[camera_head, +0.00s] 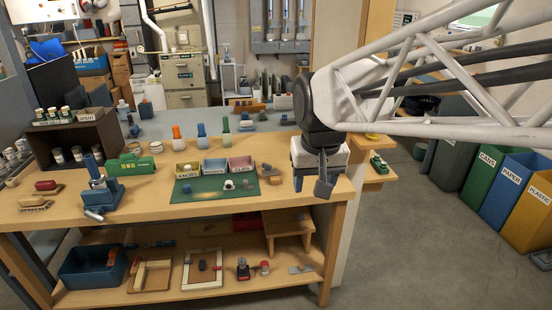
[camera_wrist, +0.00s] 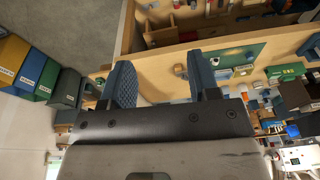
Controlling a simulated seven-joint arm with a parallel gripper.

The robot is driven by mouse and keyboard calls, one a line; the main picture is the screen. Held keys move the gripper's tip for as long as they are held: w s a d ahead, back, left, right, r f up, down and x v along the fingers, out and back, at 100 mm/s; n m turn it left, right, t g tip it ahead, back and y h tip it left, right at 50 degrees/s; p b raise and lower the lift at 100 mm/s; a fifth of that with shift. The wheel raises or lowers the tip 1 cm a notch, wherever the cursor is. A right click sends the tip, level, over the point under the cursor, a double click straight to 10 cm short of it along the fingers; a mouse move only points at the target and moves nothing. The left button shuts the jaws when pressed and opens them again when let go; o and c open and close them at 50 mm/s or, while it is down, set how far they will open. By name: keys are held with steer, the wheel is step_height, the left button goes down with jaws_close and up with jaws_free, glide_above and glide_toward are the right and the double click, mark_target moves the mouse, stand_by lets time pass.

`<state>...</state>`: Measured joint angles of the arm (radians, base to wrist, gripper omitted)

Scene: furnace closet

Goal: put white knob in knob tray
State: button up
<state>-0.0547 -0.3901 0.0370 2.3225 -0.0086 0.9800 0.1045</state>
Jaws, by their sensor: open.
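The white knob (camera_head: 229,184) lies on the green mat (camera_head: 205,194) on the workbench, in front of the small trays. In the wrist view a small white shape on the mat appears to be the knob (camera_wrist: 215,61). The knob tray (camera_head: 187,171) is yellow, labelled KNOBS, and is the leftmost of three trays at the back of the mat. My gripper (camera_head: 325,178) is above the bench's right end, right of the mat and well apart from the knob. In the wrist view its two fingers (camera_wrist: 163,82) are spread with nothing between them.
A blue tray (camera_head: 215,168) and a pink tray labelled CLIPS (camera_head: 241,163) stand beside the knob tray. Small brownish parts (camera_head: 270,174) lie right of the mat. Coloured bottles (camera_head: 201,136) stand behind the trays. A blue tool (camera_head: 99,190) and green box (camera_head: 131,164) are left.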

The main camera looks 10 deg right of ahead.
steer(key=s+d+f, duration=0.1)
steer(key=s+f, duration=0.2)
steer(key=s, duration=0.3)
steer(key=s+d+f, duration=0.1)
steer(key=s+f, duration=0.2)
steer(key=s, duration=0.4)
steer(key=shift+s+d, duration=0.15)
steer(key=shift+d, duration=0.15)
